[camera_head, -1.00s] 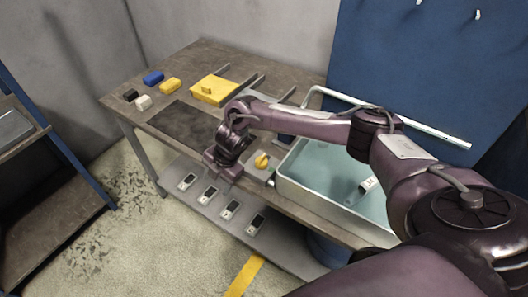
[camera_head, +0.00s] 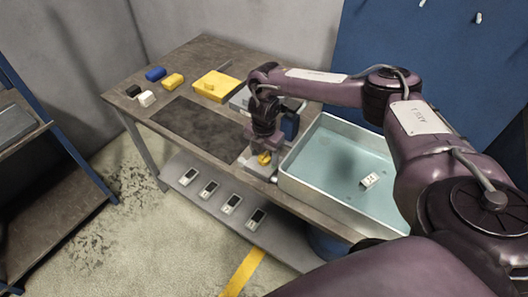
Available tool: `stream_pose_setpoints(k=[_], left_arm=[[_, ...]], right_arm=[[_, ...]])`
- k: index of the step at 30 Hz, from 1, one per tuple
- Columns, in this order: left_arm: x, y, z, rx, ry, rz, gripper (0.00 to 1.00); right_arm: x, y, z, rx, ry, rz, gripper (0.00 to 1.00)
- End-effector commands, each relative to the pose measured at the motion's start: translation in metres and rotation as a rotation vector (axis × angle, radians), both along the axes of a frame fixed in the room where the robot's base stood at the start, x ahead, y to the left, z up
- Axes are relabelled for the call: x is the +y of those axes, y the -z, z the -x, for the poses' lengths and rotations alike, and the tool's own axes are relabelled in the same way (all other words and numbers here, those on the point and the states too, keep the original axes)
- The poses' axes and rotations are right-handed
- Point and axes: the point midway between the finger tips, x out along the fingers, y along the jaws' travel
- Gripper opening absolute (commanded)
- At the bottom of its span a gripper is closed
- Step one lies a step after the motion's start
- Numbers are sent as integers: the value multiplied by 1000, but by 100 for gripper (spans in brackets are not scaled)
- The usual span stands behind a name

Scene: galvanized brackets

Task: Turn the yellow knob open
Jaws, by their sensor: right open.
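The yellow knob (camera_head: 264,159) sits on a small grey block (camera_head: 258,171) at the table's front edge, just left of the tray. My right gripper (camera_head: 262,152) points down from above, right at the knob. Its fingers are open, and the knob shows at their lower end. I cannot tell whether the fingers touch it. My left gripper is not in view.
A metal tray with a teal inside (camera_head: 285,178) stands right of the knob and holds a small white piece (camera_head: 369,181). A yellow box (camera_head: 217,86), a dark mat (camera_head: 200,128) and small coloured blocks (camera_head: 172,80) lie to the left. Several devices (camera_head: 231,204) lie on the lower shelf.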

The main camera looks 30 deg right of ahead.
Motion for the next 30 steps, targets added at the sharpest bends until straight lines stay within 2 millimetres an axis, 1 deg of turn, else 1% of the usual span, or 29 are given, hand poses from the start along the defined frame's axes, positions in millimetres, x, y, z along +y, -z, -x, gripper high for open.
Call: stream_pose_setpoints(k=[3, 9, 11, 18, 20, 26, 30], left_arm=[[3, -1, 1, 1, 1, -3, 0], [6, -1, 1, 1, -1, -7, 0], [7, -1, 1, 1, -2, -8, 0], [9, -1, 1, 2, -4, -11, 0], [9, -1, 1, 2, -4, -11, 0], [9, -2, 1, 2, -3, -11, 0], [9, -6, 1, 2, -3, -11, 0]], right_arm=[[0, 4, 0, -1, 1, 1, 59], [0, 5, 0, -1, 0, 1, 59], [0, 5, 0, -1, 0, 0, 53], [0, 4, 0, -1, 1, 0, 21], [0, 4, 0, -1, 1, 0, 15], [0, 4, 0, -1, 14, 0, 14], [0, 4, 0, 0, 55, -1, 14]])
